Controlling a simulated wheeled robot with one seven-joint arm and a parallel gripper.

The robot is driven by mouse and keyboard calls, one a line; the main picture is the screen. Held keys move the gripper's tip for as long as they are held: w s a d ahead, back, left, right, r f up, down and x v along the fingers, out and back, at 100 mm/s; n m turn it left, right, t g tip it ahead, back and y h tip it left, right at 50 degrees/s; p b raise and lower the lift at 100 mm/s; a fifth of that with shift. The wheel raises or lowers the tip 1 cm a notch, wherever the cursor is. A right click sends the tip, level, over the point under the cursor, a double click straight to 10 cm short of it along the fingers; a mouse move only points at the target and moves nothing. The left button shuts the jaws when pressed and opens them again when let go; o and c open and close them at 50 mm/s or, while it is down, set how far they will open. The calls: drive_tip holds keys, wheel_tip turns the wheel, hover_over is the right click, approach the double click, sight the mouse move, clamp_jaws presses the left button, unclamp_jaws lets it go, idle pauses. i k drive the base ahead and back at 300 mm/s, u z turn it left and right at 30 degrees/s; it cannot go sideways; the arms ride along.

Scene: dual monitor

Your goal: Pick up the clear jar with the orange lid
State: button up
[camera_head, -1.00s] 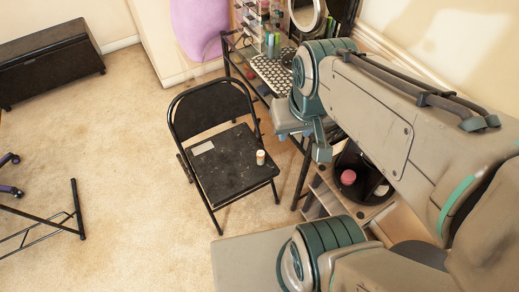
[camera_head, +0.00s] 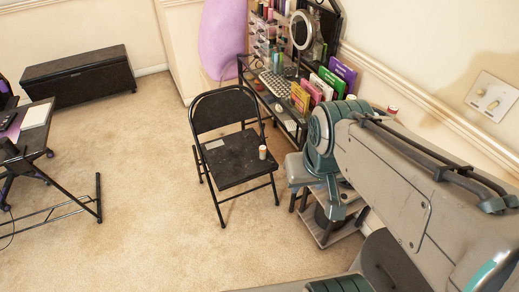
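A small pale jar with an orange top (camera_head: 262,152) stands upright on the seat of a black folding chair (camera_head: 230,168), near the seat's right edge. It is too small to tell whether its body is clear. My gripper (camera_head: 337,205) seems to be the teal and grey end hanging below the arm's left joint, right of the chair and apart from the jar. Its fingers cannot be made out, and nothing is seen held in it.
A black shelf desk with books (camera_head: 318,88), a keyboard (camera_head: 278,84) and a round mirror (camera_head: 302,30) stands behind the chair. A low shelf unit (camera_head: 335,232) is partly hidden by my arm. A black bench (camera_head: 80,75) is at left. Carpet left of the chair is clear.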

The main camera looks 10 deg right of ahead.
sight(262, 148)
drive_tip(key=u, duration=0.7)
drive_tip(key=i, duration=1.55)
drive_tip(key=z, duration=0.8)
